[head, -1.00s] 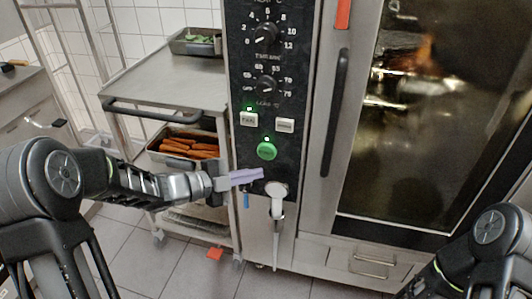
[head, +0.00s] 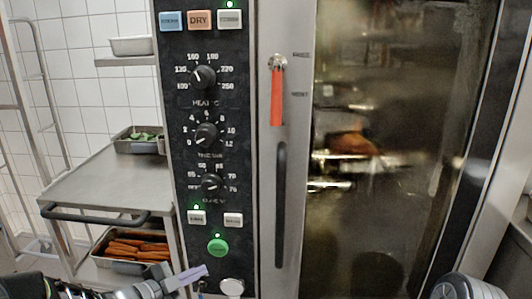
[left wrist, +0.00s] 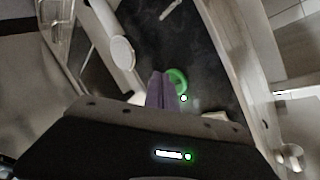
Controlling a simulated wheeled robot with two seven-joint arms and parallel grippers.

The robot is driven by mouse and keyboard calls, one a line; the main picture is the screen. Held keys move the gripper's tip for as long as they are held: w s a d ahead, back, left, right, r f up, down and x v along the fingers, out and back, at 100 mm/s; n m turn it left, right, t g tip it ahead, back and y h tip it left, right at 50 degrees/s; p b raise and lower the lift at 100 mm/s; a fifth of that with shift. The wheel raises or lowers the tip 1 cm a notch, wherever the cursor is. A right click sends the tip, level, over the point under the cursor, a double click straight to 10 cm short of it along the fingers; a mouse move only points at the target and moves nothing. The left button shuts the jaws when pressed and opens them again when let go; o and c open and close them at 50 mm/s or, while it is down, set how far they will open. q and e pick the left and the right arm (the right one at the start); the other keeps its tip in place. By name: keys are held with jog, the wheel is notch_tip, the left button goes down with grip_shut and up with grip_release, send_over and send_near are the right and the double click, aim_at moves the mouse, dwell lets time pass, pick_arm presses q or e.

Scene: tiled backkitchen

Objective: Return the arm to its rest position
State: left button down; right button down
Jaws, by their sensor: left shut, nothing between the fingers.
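My left gripper (head: 192,276) shows at the bottom of the head view, with its lilac fingers together and nothing between them. It is in front of the lower part of the oven's black control panel (head: 180,160), below the round green button (head: 217,246). In the left wrist view the closed fingers (left wrist: 161,88) point toward the panel, with the green button (left wrist: 183,82) just to their right. I cannot tell the exact gap. My left arm (head: 80,290) is mostly cut off by the bottom edge. My right gripper is out of view; only part of my right arm (head: 465,287) shows.
The oven has a large glass door (head: 390,200) and a vertical handle (head: 281,205). A white round-headed fitting (head: 232,287) is just right of my left gripper. At left, a steel trolley (head: 90,190) bears a tray of greens (head: 122,146) and a tray of carrots (head: 105,258).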

pick_arm(q)
jog(key=s+d+f+n+g+y+p, duration=0.2)
jog(key=s+f+n+g, duration=0.1)
jog(key=s+f+n, duration=0.5)
jog(key=s+d+f+n+g+y+p, duration=0.2)
jog(key=s+f+n+y+p, duration=0.15)
jog(key=f+n, duration=0.45)
jog(key=s+d+f+g+p, duration=0.2)
jog(key=s+d+f+g, duration=0.1)
jog(key=s, duration=0.7)
jog(key=s+d+f+n+g+h+p, duration=0.1)
jog(key=s+d+f+g+p, duration=0.1)
jog(key=s, duration=0.8)
jog(key=d+f+g, duration=0.1)
jog(key=d, duration=0.1)
jog(key=shift+s+d+f+n, duration=0.15)
jog(key=shift+d+n, duration=0.15)
jog(key=shift+d, duration=0.1)
jog(key=shift+f, duration=0.1)
